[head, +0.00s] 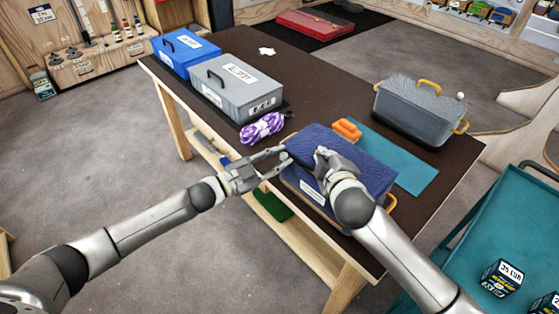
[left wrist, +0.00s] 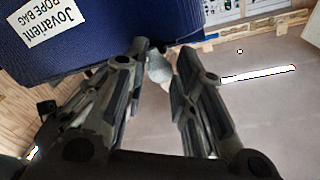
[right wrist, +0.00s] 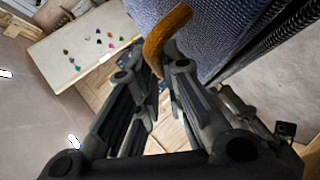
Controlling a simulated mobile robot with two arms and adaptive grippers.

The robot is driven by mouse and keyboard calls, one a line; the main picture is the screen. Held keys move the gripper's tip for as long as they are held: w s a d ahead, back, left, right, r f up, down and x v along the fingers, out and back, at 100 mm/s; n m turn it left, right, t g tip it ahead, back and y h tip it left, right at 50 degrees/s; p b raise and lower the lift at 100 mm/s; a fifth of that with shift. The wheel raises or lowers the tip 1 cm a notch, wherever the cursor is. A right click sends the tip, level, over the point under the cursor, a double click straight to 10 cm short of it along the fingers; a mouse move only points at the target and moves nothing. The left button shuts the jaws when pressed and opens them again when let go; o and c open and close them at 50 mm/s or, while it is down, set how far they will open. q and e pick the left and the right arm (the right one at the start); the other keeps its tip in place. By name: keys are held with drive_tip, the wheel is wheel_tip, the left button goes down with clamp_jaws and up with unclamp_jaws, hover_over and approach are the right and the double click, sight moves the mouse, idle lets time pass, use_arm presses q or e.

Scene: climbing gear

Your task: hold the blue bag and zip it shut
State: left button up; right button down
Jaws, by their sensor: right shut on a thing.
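The blue bag (head: 352,151) lies on the dark table with a white label on its front side. It also shows in the left wrist view (left wrist: 95,50). My left gripper (head: 284,157) is at the bag's left end, with its fingertips apart; a small grey thing (left wrist: 159,68) shows between them in the left wrist view. My right gripper (head: 321,156) is over the bag's top, shut on an orange-brown loop (right wrist: 163,45). A dark toothed zip line (right wrist: 268,32) runs along the bag in the right wrist view. My right arm hides part of the bag.
A teal mat (head: 402,169) and an orange item (head: 347,130) lie behind the bag. A grey bag (head: 420,108) stands at the back right. A purple rope bundle (head: 262,128), a grey case (head: 237,88) and a blue case (head: 183,50) are to the left.

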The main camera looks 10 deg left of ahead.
use_arm(q)
drive_tip(key=o, duration=0.3)
drive_tip(key=shift+w+a, duration=0.2)
drive_tip(key=shift+a, duration=0.15)
use_arm(e)
drive_tip(key=shift+f, duration=0.25)
use_arm(q)
drive_tip(key=shift+s, duration=0.2)
drive_tip(key=v, duration=1.2)
drive_tip(key=shift+w, duration=0.1)
drive_tip(key=shift+d, duration=0.1)
use_arm(e)
drive_tip(key=c, duration=1.5)
unclamp_jaws()
drive_tip(key=shift+o, duration=0.2)
drive_tip(key=shift+r, duration=0.1)
drive_tip(key=shift+s, duration=0.15)
